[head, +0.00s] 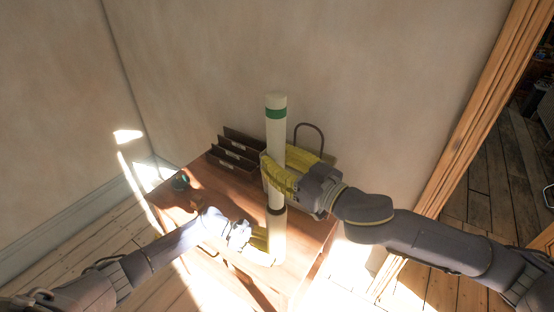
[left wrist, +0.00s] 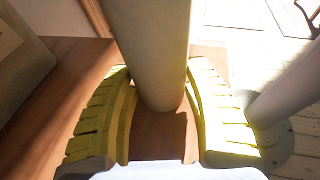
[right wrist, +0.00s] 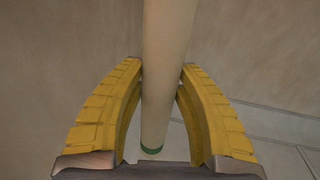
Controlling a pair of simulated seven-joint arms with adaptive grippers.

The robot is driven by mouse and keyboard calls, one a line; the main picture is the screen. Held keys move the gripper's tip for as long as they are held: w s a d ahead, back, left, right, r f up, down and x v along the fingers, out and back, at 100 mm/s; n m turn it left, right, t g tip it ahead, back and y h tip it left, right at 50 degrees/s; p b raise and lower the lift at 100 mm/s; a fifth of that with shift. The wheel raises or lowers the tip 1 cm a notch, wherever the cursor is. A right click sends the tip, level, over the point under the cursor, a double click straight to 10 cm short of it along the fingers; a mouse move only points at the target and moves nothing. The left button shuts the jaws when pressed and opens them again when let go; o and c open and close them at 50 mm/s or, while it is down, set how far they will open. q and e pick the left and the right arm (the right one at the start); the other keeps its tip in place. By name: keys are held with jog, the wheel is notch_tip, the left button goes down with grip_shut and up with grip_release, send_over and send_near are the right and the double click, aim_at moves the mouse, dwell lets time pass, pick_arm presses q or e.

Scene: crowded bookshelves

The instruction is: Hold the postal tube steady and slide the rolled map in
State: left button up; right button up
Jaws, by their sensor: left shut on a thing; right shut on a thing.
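The rolled map (head: 276,135) is a long cream roll with a green band near its top. It stands upright over the desk. My right gripper (head: 277,177) is shut around its middle; the roll also shows between the fingers in the right wrist view (right wrist: 166,60). Below it is the pale postal tube (head: 279,228), upright, with a dark ring at its top. My left gripper (head: 266,240) is shut on the tube low down, and the tube shows in the left wrist view (left wrist: 155,50). The two line up closely; I cannot tell whether the map's end is inside the tube.
A wooden desk (head: 310,240) lies below, with bright sun patches. A dark file rack (head: 232,158) stands at its back left, and a small dark round object (head: 181,182) sits at the left. The plain wall is close behind. A dark thin loop (head: 310,128) rises behind the right gripper.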

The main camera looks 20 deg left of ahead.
aim_at(282, 206)
jog(key=shift+f, duration=7.1)
jog(key=o, duration=1.2)
jog(key=shift+o, duration=0.2)
jog(key=shift+d+f, duration=0.1)
